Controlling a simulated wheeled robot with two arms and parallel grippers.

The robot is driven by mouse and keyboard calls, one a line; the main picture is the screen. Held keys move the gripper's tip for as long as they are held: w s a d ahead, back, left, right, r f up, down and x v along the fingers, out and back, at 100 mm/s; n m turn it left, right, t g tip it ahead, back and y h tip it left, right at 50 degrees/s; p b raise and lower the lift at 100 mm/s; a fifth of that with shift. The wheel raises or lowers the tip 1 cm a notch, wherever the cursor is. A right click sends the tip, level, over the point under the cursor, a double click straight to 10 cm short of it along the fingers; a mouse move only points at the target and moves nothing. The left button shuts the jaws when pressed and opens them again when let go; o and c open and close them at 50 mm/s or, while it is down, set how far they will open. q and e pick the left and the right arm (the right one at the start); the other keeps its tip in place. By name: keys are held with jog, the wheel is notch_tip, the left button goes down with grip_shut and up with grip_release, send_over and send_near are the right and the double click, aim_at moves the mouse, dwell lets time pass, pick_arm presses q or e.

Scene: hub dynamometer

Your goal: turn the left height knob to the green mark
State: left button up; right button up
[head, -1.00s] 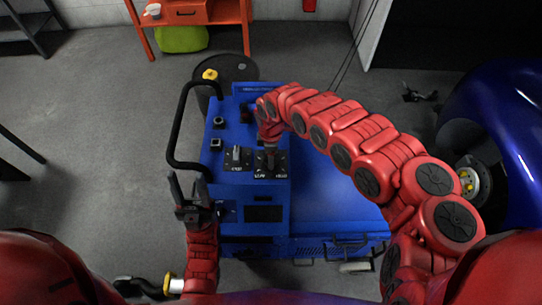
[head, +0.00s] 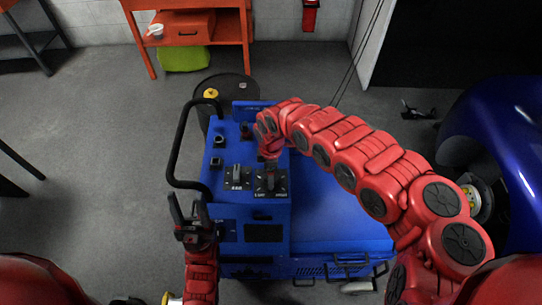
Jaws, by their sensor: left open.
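Two dark knobs on black plates sit on the sloped panel of a blue machine (head: 225,190). The left knob (head: 237,174) points roughly up the panel; the right knob (head: 270,181) is beside it. Their white labels are too small to read surely, and I cannot make out a green mark. My left gripper (head: 187,210) is open and empty at the panel's lower left, apart from both knobs, its fingers pointing up the picture. My right arm reaches over the machine from the right; its end (head: 268,135) is above the right knob, and its fingers cannot be made out.
A black tubular handle (head: 178,150) curves along the panel's left side. Two small square-based controls (head: 217,150) sit higher on the panel. A dark drum (head: 228,88) stands behind, and a blue car (head: 505,130) is at right.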

notch_tip(320, 180, up, 6)
jog(key=shift+w+d+r+b, duration=0.15)
jog(key=shift+r+b, duration=0.05)
jog(key=shift+b, duration=0.3)
notch_tip(320, 180, up, 9)
jog(key=p, duration=0.5)
jog(key=shift+r, duration=0.2)
